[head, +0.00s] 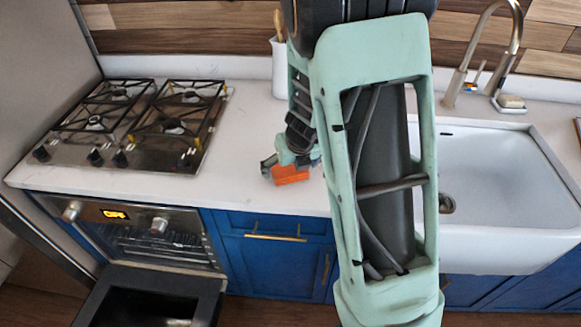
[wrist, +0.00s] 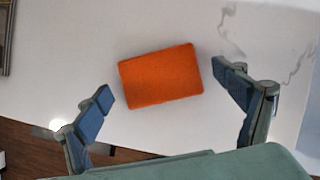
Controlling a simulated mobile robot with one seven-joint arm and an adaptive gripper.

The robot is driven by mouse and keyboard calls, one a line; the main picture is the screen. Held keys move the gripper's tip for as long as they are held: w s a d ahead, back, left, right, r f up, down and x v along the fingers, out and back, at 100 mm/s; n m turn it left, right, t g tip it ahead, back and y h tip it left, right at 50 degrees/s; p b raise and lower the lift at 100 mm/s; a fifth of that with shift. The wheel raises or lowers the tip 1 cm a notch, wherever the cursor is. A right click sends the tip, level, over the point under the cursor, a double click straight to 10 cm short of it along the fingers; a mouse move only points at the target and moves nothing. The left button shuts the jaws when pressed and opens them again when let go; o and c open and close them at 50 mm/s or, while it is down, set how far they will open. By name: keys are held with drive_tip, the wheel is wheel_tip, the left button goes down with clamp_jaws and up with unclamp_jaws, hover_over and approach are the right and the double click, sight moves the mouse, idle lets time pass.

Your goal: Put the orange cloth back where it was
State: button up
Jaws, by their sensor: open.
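The orange cloth (head: 291,175) is a flat folded rectangle on the white counter, between the stove and the sink, near the counter's front edge. In the wrist view the whole cloth (wrist: 161,76) shows, slightly tilted. My gripper (head: 287,160) is open over the cloth and hides part of it in the head view. In the wrist view my gripper (wrist: 163,82) has one finger on each side of the cloth, with gaps between. The fingers do not touch it. How high they are above the counter is hard to tell.
A gas stove (head: 135,122) is on the left, above an oven with its door (head: 150,300) open. A white sink (head: 490,195) with a tall faucet (head: 487,50) is on the right. A utensil crock (head: 279,70) stands at the back. The counter (head: 245,140) beside the cloth is clear.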

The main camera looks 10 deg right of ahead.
drive_tip(key=p+v, duration=0.6)
drive_tip(key=v, duration=0.5)
drive_tip(key=shift+r, duration=0.35)
drive_tip(key=shift+s, duration=0.15)
